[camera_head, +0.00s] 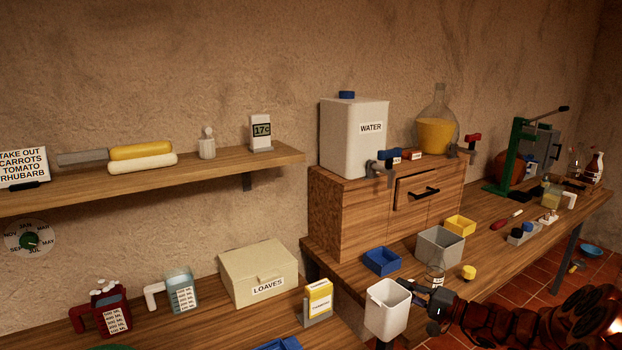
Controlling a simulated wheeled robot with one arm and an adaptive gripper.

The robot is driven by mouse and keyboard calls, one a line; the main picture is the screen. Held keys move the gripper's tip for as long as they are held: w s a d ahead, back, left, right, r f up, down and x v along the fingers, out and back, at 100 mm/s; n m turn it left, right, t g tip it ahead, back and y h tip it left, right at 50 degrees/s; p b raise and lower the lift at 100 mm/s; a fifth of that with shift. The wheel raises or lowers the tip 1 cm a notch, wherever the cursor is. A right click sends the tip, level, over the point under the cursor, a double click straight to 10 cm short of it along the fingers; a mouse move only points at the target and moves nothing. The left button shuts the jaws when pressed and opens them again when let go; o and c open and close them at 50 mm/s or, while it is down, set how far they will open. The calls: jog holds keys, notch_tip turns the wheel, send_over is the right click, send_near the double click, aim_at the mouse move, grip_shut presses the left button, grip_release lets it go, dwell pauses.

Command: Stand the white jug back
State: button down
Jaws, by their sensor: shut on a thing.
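The white jug (386,313) is low in the middle of the head view, with its open mouth facing up. It looks close to upright, and I see no contents in it. My gripper (421,293) comes in from the right and is shut on the jug's right side, near the rim. The exact grip is small and partly hidden by the jaws. The jug shows in front of the gap between the left bench and the right bench; I cannot tell whether its base touches anything.
A yellow packet in a grey holder (318,300) stands left of the jug, near the loaves box (258,274). A blue tray (382,262), a grey bin (440,248) and a clear jar (436,276) are behind it.

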aim_at(384, 308)
jog(key=shift+n+g+y, duration=0.3)
jog(key=shift+g, duration=0.1)
jog(key=s+a+f, duration=0.1)
jog(key=a, duration=0.1)
jog(key=s+a+f, duration=0.1)
jog(key=s, duration=0.1)
jog(key=s+a+f, duration=0.1)
jog(key=a, duration=0.1)
jog(key=shift+s+a, duration=0.15)
jog(key=shift+a, duration=0.3)
jog(key=shift+r, duration=0.5)
